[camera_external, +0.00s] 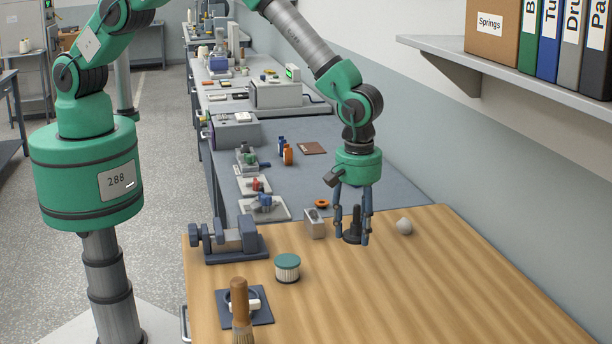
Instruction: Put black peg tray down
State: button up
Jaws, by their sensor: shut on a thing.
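The black peg tray (353,226) is a small dark piece with an upright peg on a wider round base. It is between the fingers of my gripper (353,239), near the far edge of the wooden table (420,300). My gripper points straight down and is shut on the tray. The fingers hide part of its sides. The base is at or just above the table top; I cannot tell whether it touches.
A grey metal block (314,224) and an orange ring (321,203) are close on the left. A green-lidded jar (287,268), a winder (230,240) and a brush (240,310) stand further left. The table's front right is clear.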

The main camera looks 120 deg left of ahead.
send_over(347, 289)
jog(key=shift+r+m, duration=0.35)
jog(key=shift+m, duration=0.05)
jog(key=shift+f+p, duration=0.45)
jog(key=shift+f, duration=2.5)
jog(key=shift+f, duration=2.05)
jog(key=shift+f, duration=0.1)
jog(key=o, duration=1.1)
jog(key=shift+o, duration=0.2)
